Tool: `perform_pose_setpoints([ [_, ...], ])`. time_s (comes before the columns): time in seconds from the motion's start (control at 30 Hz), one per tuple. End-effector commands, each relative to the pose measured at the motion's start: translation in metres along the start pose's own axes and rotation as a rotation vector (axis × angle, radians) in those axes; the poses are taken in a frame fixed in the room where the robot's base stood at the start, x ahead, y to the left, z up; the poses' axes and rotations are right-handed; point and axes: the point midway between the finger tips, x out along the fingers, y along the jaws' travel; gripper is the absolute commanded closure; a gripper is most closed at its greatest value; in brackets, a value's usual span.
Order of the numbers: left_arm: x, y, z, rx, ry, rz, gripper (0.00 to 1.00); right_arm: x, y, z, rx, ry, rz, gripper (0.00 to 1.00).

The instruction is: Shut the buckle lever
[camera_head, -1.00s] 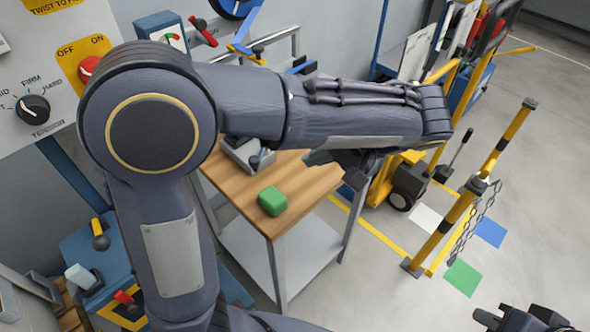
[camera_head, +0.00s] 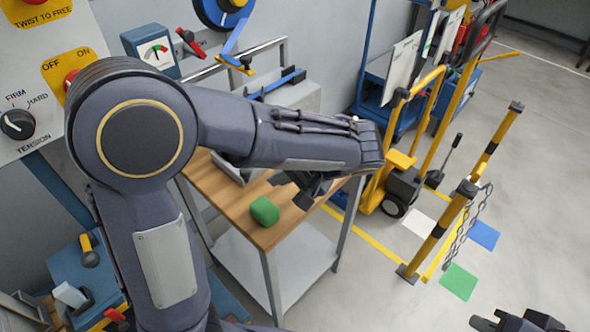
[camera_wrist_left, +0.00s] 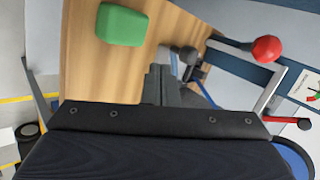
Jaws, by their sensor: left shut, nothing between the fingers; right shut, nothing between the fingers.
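My left gripper (camera_head: 303,192) hangs over the wooden workbench (camera_head: 290,222), near its right edge, and its fingers are together and empty. The left wrist view shows the fingers (camera_wrist_left: 164,84) over the bench top. A grey metal fitting (camera_head: 236,168) sits on the bench, mostly hidden behind my left forearm. A dark-knobbed lever (camera_wrist_left: 190,55) stands near the fingertips in the left wrist view; I cannot tell whether it is the buckle lever or how far open it is. My right gripper (camera_head: 516,322) is at the bottom right edge, shut and empty, away from the bench.
A green block (camera_head: 264,211) lies on the bench, also in the left wrist view (camera_wrist_left: 122,25). A grey box with a blue bar (camera_head: 276,85) and a gauge box (camera_head: 152,48) stand behind. A yellow pallet truck (camera_head: 400,160) and a chained barrier (camera_head: 440,228) stand at right.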

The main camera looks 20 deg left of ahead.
Motion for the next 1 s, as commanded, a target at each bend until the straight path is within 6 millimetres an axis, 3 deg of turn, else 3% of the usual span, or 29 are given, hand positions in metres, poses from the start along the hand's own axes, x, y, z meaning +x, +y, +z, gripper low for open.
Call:
perform_pose_setpoints([
  [0.1, 0.017, -0.012, 0.001, -0.003, -0.003, 0.001, 1.00, -0.002, -0.001, -0.001, 0.000, 0.000, 0.000, 1.00],
  [0.3, 0.032, -0.024, 0.000, -0.002, -0.001, 0.001, 1.00, -0.004, -0.002, -0.002, 0.000, 0.000, 0.000, 1.00],
  [1.0, 0.036, -0.027, 0.002, 0.034, 0.037, 0.002, 1.00, -0.002, -0.001, -0.001, 0.000, 0.000, 0.000, 1.00],
])
